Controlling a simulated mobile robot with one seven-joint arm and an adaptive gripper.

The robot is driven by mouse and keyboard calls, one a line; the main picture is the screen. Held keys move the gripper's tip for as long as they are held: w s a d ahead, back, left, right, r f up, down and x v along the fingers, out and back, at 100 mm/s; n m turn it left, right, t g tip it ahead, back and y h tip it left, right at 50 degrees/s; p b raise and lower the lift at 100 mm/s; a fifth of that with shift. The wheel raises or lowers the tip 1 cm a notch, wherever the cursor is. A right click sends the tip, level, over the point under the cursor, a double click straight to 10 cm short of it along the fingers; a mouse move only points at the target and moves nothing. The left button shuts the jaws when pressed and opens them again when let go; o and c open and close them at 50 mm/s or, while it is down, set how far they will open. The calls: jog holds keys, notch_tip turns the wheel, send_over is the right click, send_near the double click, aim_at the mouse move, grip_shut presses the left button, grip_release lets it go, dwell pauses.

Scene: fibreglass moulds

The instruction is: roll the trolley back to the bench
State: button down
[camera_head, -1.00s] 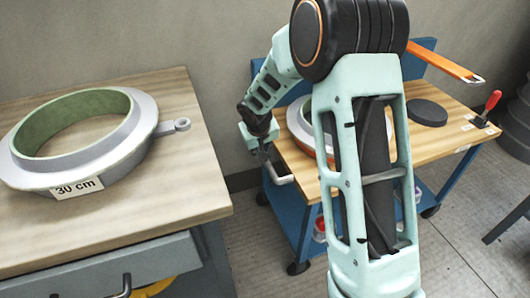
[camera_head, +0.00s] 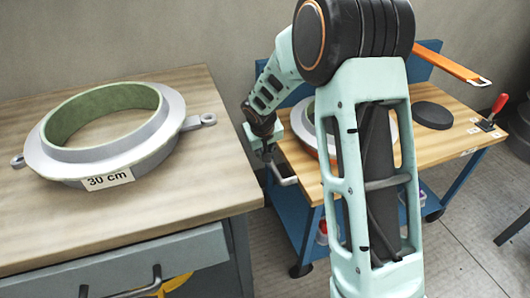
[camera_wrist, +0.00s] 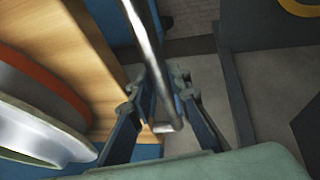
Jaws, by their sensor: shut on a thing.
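Part of the trolley top is hidden by my arm.
A grey ring mould (camera_head: 170,110) labelled 30 cm lies on the bench. Dark round things stand at the far right.

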jog(key=shift+s+a, duration=0.1)
jog(key=shift+a, duration=0.3)
jog(key=c, duration=1.8)
grip_release()
jog(key=shift+d, duration=0.1)
jog(key=shift+r, duration=0.35)
jog(key=v, duration=1.1)
jog(key=shift+s+r, duration=0.15)
jog(key=shift+s, duration=0.05)
